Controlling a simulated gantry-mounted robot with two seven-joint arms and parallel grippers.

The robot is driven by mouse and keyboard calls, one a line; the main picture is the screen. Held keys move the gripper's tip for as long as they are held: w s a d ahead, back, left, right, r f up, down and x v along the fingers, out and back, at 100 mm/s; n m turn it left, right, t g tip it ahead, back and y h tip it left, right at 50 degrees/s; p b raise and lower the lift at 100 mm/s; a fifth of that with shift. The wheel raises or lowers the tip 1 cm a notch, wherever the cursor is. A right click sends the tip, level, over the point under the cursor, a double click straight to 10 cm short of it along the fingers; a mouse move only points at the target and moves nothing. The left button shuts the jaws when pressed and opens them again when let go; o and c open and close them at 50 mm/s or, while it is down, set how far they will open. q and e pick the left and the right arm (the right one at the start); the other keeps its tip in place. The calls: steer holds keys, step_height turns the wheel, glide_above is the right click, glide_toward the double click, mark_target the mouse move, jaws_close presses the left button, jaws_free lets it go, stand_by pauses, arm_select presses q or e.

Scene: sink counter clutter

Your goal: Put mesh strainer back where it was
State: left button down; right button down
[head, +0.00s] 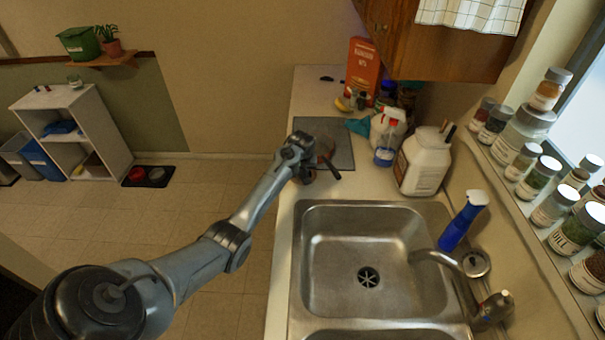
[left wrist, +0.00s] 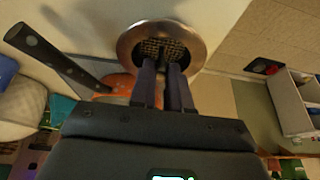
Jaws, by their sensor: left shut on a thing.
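The mesh strainer (left wrist: 127,43) shows in the left wrist view as a round shiny metal rim with a dark mesh middle. My left gripper (left wrist: 167,68) is shut on it, with both fingers at the mesh part. In the head view my left gripper (head: 309,173) is over the counter (head: 292,224), at the near left edge of the grey mat (head: 341,150). The strainer is hidden behind my arm there, or too small to tell. I cannot tell whether it touches the counter. My right gripper is not in view.
A black-handled utensil (left wrist: 56,58) lies close beside the strainer. The sink (head: 340,255) is nearer me. A white jug (head: 421,165), spray bottles (head: 463,222) and a tall orange box (head: 362,70) stand to the right and back. Counter behind the mat is partly clear.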

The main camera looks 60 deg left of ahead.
arm_select(q)
steer(key=shift+f, duration=1.05)
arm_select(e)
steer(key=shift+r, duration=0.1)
arm_select(q)
steer(key=shift+f, duration=0.15)
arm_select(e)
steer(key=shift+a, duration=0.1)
arm_select(q)
steer(key=c, duration=1.1)
jaws_free()
